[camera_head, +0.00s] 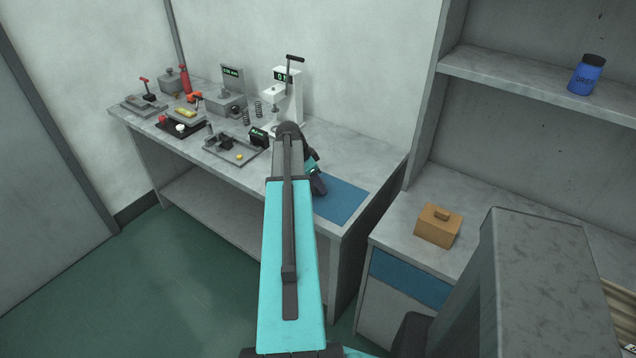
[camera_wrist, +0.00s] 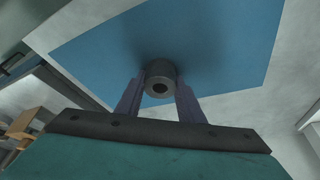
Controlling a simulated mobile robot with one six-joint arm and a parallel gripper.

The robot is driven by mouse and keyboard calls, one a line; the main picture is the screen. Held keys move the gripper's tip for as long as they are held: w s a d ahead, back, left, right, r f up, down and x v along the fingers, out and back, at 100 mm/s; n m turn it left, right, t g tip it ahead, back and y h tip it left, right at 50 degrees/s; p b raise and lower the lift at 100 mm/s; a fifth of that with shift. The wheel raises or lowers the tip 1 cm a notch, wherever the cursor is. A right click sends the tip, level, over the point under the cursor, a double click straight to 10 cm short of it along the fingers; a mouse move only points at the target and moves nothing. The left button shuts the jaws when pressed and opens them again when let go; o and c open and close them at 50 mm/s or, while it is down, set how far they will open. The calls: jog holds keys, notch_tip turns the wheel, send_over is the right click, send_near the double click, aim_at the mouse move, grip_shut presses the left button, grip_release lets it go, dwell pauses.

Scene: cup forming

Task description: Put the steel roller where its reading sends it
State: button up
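The steel roller (camera_wrist: 160,71) is a dark grey cylinder with a round hole in the end facing the wrist camera. It sits between the two fingers of my gripper (camera_wrist: 160,88), which appear to press on both its sides. Behind it is the blue mat (camera_wrist: 220,40), with a dark shadow close to the roller; I cannot tell whether the roller touches the mat. In the head view my gripper (camera_head: 317,183) is over the left edge of the blue mat (camera_head: 343,204). The roller is hidden there.
A white press-like stand (camera_head: 290,105) with a green display is at the back of the bench. Left of it are a grey gauge with a display (camera_head: 231,78), a grey tray (camera_head: 235,156) and a black tray (camera_head: 182,128). A brown box (camera_head: 438,225) sits on the right counter.

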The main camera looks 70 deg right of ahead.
jog(key=o, duration=0.3)
jog(key=shift+r, duration=0.15)
jog(key=shift+r, duration=0.1)
jog(key=b+v, duration=0.3)
jog(key=v, duration=0.9)
dwell(0.9)
